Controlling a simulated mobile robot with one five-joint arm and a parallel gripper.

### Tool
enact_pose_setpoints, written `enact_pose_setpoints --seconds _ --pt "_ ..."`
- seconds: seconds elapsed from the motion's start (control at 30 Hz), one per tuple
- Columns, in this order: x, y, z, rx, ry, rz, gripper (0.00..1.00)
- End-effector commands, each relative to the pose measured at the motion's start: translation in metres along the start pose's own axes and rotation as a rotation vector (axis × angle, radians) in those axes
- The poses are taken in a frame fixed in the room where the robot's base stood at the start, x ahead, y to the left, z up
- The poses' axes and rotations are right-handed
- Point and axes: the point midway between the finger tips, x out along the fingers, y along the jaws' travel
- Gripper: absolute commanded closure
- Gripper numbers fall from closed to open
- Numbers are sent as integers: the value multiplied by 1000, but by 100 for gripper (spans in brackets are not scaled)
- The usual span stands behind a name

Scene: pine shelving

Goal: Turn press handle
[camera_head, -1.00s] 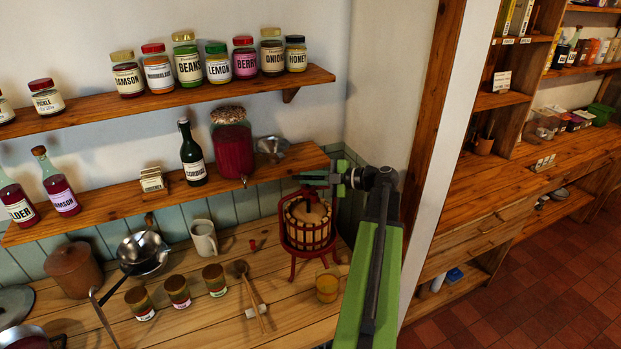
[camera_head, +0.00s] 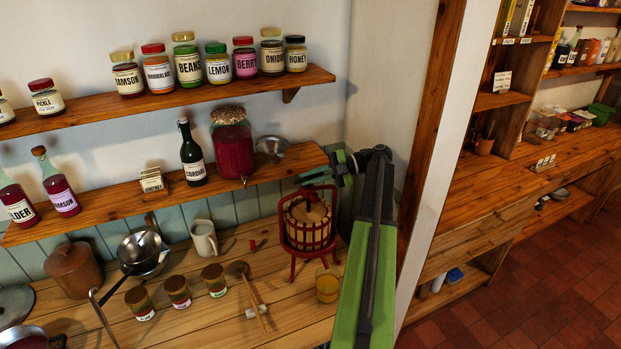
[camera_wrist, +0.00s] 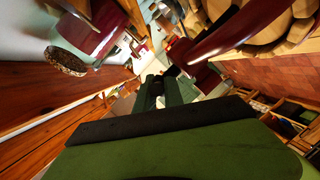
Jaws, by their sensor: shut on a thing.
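The fruit press (camera_head: 307,232) stands on the wooden counter, with a red frame and a slatted wooden basket. My gripper (camera_head: 314,175) is at the top of the press, above the basket, and is shut on the press handle. The handle itself is mostly hidden behind the fingers in the head view. In the wrist view my gripper (camera_wrist: 163,92) points away from the camera, and the red frame of the press (camera_wrist: 232,32) crosses the upper right, close to the fingers. What lies between the fingertips is too small to tell there.
A shelf (camera_head: 285,160) runs just above and left of the press, bearing a large red jar (camera_head: 232,150), a metal funnel (camera_head: 271,146) and a dark bottle (camera_head: 192,155). A glass of orange liquid (camera_head: 327,286) stands in front of the press. A wooden post (camera_head: 432,110) is to the right.

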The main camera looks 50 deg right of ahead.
Motion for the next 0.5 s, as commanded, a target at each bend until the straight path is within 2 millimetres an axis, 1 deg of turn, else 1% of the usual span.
enact_pose_setpoints --seconds 0.03,0.37,0.4,0.47,0.5 --pt "1 -3 -1 3 7 -11 100" --pt "1 -4 -2 3 8 -13 100" --pt "1 -4 -2 3 8 -13 85" --pt "1 -4 -2 3 8 -12 79" --pt "1 -3 -2 2 8 -11 79"
